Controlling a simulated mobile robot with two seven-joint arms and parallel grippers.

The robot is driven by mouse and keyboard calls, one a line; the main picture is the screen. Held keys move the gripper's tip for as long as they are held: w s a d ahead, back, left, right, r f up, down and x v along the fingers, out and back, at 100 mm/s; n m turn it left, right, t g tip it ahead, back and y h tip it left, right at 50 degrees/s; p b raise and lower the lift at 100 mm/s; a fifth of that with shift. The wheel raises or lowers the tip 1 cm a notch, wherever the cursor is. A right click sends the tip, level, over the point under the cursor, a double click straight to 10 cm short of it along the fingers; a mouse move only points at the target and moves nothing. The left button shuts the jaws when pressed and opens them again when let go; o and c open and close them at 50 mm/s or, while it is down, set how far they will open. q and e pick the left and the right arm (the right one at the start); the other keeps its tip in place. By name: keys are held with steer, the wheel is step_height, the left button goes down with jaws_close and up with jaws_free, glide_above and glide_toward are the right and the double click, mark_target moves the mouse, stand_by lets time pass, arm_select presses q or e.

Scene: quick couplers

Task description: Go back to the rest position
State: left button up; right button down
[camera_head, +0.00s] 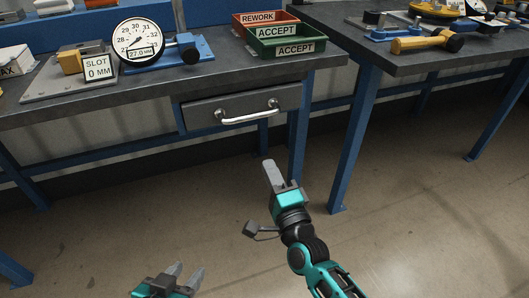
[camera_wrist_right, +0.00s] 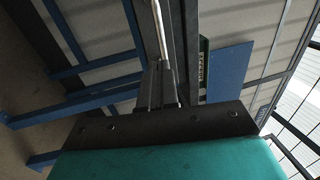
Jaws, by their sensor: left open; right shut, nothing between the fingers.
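My right gripper (camera_head: 271,176) is shut and empty in the head view, below the bench's drawer and in front of it. Its shut fingers (camera_wrist_right: 161,88) also show in the right wrist view, with nothing between them. My left gripper (camera_head: 182,272) is open and empty at the bottom edge of the head view, with its fingers apart. Most of the left arm is out of the picture. Neither gripper visibly touches anything.
A workbench (camera_head: 60,112) holds a dial gauge (camera_head: 138,42), a slot block (camera_head: 72,58), a green ACCEPT bin (camera_head: 285,42) and a red REWORK bin (camera_head: 262,18). Its drawer (camera_head: 240,108) has a silver handle. A second bench (camera_head: 430,66) with a yellow-handled tool (camera_head: 425,43) stands right. The floor is clear.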

steer(key=s+d+f+n+g+h, duration=0.1)
steer(key=s+d+f+n+g, duration=0.35)
steer(key=s+n, duration=0.4)
steer(key=s+d+f+n+g+h, duration=0.2)
steer(key=s+d+f+n+g, duration=0.2)
steer(key=s+d+f+n, duration=0.35)
arm_select(q)
steer(key=s+a+r+y+p, duration=0.1)
steer(key=s+a+r+p, duration=0.1)
steer(key=r+p, duration=1)
steer(key=a+p, duration=0.1)
steer(key=p, duration=0.4)
steer(key=shift+a, duration=0.2)
arm_select(e)
steer(key=s+d+r+n+h, duration=0.1)
steer(key=s+r, duration=0.3)
steer(key=r, duration=0.9)
steer(key=shift+d+r, duration=0.25)
steer(key=shift+d, duration=0.35)
arm_select(q)
steer(key=shift+f, duration=0.1)
steer(key=shift+s+d, duration=0.1)
steer(key=shift+d, duration=0.1)
